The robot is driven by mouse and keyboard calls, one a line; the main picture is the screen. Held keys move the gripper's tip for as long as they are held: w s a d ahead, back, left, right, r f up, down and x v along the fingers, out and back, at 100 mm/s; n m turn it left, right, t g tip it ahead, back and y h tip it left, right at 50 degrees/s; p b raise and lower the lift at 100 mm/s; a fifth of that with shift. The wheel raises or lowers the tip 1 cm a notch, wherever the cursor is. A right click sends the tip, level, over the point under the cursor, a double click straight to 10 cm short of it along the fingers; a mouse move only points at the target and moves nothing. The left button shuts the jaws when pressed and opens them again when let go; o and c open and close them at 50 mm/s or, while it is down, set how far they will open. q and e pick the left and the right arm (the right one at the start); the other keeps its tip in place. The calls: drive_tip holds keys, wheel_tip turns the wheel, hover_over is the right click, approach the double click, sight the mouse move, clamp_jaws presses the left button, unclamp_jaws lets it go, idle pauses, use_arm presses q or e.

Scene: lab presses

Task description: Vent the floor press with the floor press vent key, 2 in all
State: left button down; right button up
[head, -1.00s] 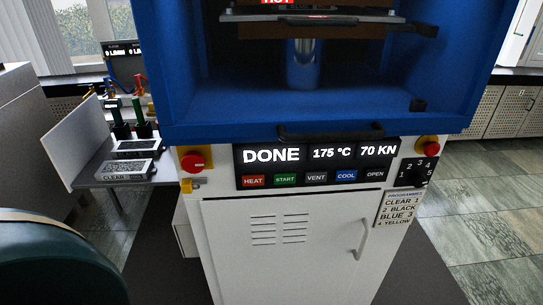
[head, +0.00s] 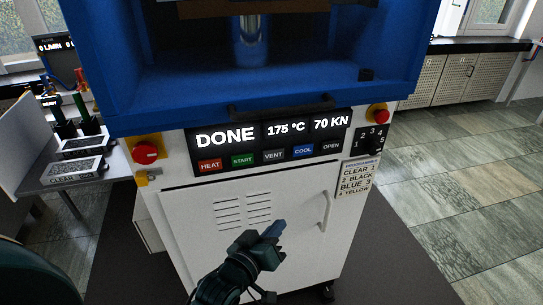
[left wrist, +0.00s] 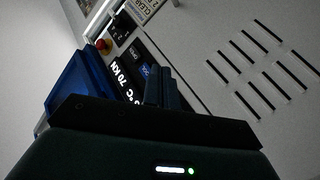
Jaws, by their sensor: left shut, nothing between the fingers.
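The floor press (head: 225,90) stands ahead, with a blue frame over a white cabinet. Its display reads DONE, 175 °C and 70 KN. Below the display is a row of keys, and the grey VENT key (head: 274,155) sits between the green START and blue COOL keys. My left gripper (head: 275,232) is shut and empty, in front of the cabinet door, below and apart from the VENT key. In the left wrist view its fingers (left wrist: 161,88) are together and hide part of the key panel. My right gripper is not in view.
A red stop button (head: 145,152) is left of the panel and another (head: 379,115) is right. A programme dial (head: 369,142) is at the right. The door handle (head: 326,210) sticks out near my gripper. A side table (head: 70,180) with plates stands left.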

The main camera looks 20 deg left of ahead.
sight(273, 155)
use_arm(q)
drive_tip(key=w+r+n+t, duration=0.2)
drive_tip(key=w+r+n, duration=0.1)
drive_tip(key=w+r, duration=0.2)
drive_tip(key=shift+w+r+n, duration=0.15)
drive_tip(key=shift+r+n, duration=0.15)
drive_tip(key=shift+r, duration=0.55)
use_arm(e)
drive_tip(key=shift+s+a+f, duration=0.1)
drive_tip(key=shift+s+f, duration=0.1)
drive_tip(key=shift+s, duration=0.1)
use_arm(q)
drive_tip(key=w+a+b, duration=0.1)
drive_tip(key=w, duration=0.1)
drive_tip(key=w+a+b, duration=0.1)
drive_tip(key=w+a, duration=0.1)
drive_tip(key=w, duration=0.1)
drive_tip(key=w+a+b, duration=0.1)
drive_tip(key=w+a, duration=0.1)
drive_tip(key=shift+w, duration=0.15)
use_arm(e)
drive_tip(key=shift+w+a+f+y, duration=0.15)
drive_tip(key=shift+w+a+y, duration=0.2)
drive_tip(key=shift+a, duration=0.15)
use_arm(q)
drive_tip(key=shift+d, duration=0.1)
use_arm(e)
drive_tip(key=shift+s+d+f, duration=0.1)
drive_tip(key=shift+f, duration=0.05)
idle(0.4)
